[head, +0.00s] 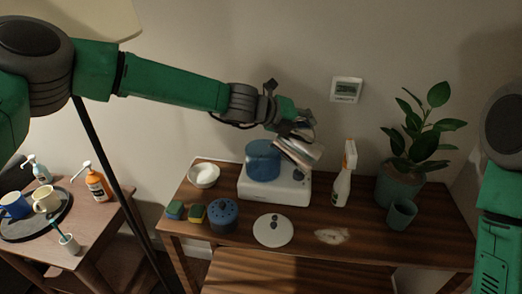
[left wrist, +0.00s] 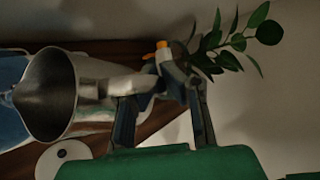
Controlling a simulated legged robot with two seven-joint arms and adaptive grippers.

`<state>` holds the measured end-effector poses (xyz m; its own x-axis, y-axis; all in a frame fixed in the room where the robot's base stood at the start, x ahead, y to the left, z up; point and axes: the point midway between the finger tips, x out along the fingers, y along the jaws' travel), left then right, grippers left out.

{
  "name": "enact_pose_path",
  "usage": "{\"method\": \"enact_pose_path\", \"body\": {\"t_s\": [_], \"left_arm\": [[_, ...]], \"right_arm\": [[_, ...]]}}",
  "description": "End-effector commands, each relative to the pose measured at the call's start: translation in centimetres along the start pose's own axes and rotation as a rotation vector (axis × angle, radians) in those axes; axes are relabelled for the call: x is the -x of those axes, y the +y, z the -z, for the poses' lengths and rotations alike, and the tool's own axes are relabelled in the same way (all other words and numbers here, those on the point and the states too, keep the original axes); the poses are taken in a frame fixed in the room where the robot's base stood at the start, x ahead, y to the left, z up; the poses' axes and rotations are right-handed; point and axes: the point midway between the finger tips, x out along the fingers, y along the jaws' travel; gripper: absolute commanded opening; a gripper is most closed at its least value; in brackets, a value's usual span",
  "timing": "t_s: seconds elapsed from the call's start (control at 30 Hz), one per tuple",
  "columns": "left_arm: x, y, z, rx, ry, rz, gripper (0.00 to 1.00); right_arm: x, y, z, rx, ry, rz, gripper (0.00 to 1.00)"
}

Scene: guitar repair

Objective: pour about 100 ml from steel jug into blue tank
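The steel jug (head: 300,153) is tilted, its mouth to the left, above the right side of the blue tank (head: 263,160). My left gripper (head: 291,129) is shut on the jug, at its handle side. In the left wrist view the jug (left wrist: 95,90) shows its open mouth and dark inside, with the blue tank (left wrist: 12,125) beyond the lip. I cannot tell whether liquid is running out. The tank sits on a white base (head: 272,189). The tank's inside is hidden. My right gripper is out of view; only part of my right arm shows.
A white round lid (head: 272,230) and a dark blue pot (head: 223,215) stand in front of the base. A white bowl (head: 204,175) is left of it, and a spray bottle (head: 343,180) is close on the right. A potted plant (head: 396,187) stands farther right.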

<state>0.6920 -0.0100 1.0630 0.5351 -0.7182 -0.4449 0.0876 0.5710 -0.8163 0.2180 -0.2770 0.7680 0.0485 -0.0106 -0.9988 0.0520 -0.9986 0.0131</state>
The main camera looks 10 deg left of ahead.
Motion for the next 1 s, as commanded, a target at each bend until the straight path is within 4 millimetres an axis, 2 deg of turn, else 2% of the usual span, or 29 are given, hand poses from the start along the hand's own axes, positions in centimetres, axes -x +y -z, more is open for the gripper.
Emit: {"method": "enact_pose_path", "body": {"t_s": [0.23, 0.63, 1.0], "left_arm": [[-0.3, -0.5, 0.1, -0.003, -0.002, 0.0, 0.0], [1.0, 0.4, -0.8, 0.025, -0.001, 0.029, 0.0], [0.3, -0.4, -0.4, 0.031, 0.002, 0.032, 0.0]], "right_arm": [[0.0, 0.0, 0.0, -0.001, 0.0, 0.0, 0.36], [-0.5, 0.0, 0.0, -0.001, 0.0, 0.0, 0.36], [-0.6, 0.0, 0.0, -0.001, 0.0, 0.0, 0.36]]}}
